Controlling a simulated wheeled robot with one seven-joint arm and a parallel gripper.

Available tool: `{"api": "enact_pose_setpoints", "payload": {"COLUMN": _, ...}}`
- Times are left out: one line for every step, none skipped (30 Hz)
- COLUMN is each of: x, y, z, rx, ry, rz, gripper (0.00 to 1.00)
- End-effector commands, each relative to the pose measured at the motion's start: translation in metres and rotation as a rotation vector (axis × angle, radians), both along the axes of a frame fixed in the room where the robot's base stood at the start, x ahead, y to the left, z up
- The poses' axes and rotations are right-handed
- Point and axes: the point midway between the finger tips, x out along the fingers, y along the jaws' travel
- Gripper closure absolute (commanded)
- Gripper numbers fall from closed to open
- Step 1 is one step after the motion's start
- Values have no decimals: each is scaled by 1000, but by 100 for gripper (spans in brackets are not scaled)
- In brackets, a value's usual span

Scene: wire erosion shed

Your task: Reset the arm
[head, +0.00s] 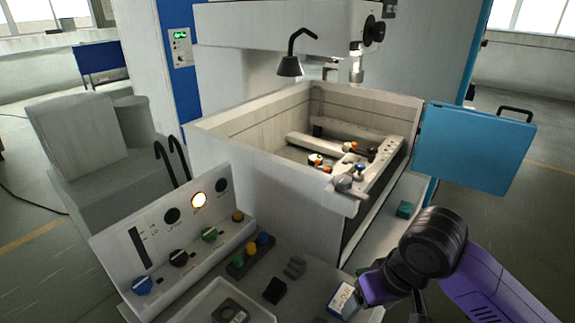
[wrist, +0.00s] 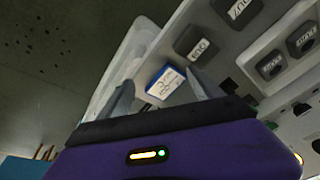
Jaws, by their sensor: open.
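My arm comes in from the right in the head view, with a dark wrist joint and purple links. My gripper (wrist: 160,78) shows in the wrist view with its two grey fingers spread apart and nothing clasped. A small blue-edged block with a white, hand-marked label (wrist: 166,82) appears between the fingertips in that view. The same block (head: 343,300) lies at the front edge of the bench in the head view, just left of the purple end of my arm. The fingertips are hard to make out there. I cannot tell the gap between fingers and block.
A control panel (head: 151,247) with knobs and a lit lamp stands left. Dark blocks (head: 274,291) and a pale tray (head: 206,294) share the bench. Behind is the machine's open tank (head: 256,167). A blue door (head: 474,148) stands open close behind my arm.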

Motion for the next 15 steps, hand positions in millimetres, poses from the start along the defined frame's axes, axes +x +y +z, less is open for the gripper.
{"api": "enact_pose_setpoints", "payload": {"x": 10, "y": 5, "z": 7, "rx": 25, "ry": -48, "rz": 8, "gripper": 25}}
{"api": "enact_pose_setpoints", "payload": {"x": 15, "y": 9, "z": 10, "rx": 42, "ry": -75, "rz": 12, "gripper": 25}}
{"api": "enact_pose_setpoints", "payload": {"x": 22, "y": 15, "z": 16, "rx": 67, "ry": -116, "rz": 19, "gripper": 25}}
{"api": "enact_pose_setpoints", "payload": {"x": 28, "y": 19, "z": 20, "rx": 89, "ry": -148, "rz": 23, "gripper": 25}}
{"api": "enact_pose_setpoints", "payload": {"x": 34, "y": 24, "z": 25, "rx": 112, "ry": -180, "rz": 26, "gripper": 25}}
{"api": "enact_pose_setpoints", "payload": {"x": 41, "y": 33, "z": 32, "rx": 144, "ry": -227, "rz": 33, "gripper": 25}}
{"api": "enact_pose_setpoints", "payload": {"x": 47, "y": 39, "z": 37, "rx": 172, "ry": -264, "rz": 37, "gripper": 25}}
{"api": "enact_pose_setpoints", "payload": {"x": 52, "y": 46, "z": 44, "rx": 202, "ry": -304, "rz": 41, "gripper": 25}}
{"api": "enact_pose_setpoints", "payload": {"x": 60, "y": 57, "z": 53, "rx": 247, "ry": -361, "rz": 47, "gripper": 25}}
{"api": "enact_pose_setpoints", "payload": {"x": 65, "y": 66, "z": 61, "rx": 283, "ry": -408, "rz": 48, "gripper": 25}}
{"api": "enact_pose_setpoints", "payload": {"x": 70, "y": 74, "z": 70, "rx": 321, "ry": -458, "rz": 50, "gripper": 25}}
{"api": "enact_pose_setpoints", "payload": {"x": 77, "y": 85, "z": 82, "rx": 374, "ry": -526, "rz": 48, "gripper": 25}}
{"api": "enact_pose_setpoints", "payload": {"x": 80, "y": 93, "z": 92, "rx": 413, "ry": -578, "rz": 46, "gripper": 25}}
{"api": "enact_pose_setpoints", "payload": {"x": 84, "y": 99, "z": 102, "rx": 452, "ry": -629, "rz": 38, "gripper": 25}}
{"api": "enact_pose_setpoints", "payload": {"x": 87, "y": 106, "z": 114, "rx": 500, "ry": -698, "rz": 28, "gripper": 25}}
